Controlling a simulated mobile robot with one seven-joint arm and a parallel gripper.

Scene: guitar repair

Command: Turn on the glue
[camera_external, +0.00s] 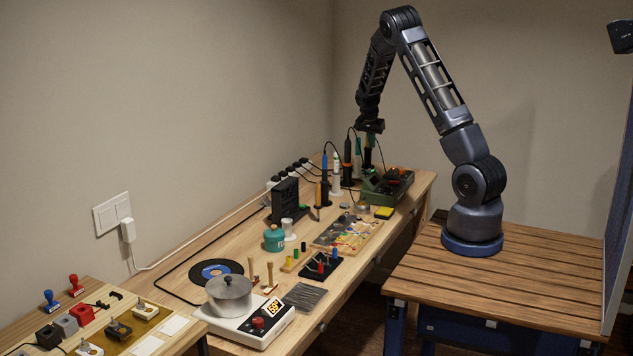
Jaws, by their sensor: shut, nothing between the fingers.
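No item here carries a readable glue label. A lidded metal pot (229,294) sits on a white heater (231,330) at the front of the long bench. The heater has a red knob (257,323) and a lit yellow display (273,307), its digits hard to read. My gripper (371,139) is shut and empty, pointing down above the upright tools at the bench's far end, well away from the heater. Whether it touches any tool there cannot be told.
Upright corded tools (347,158) and a green device (387,186) stand at the far end. A teal jar (274,238), a black disc (215,271), small brushes (269,275) and a dark mat (305,297) lie near the heater. A side table (65,327) holds stamps and blocks.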

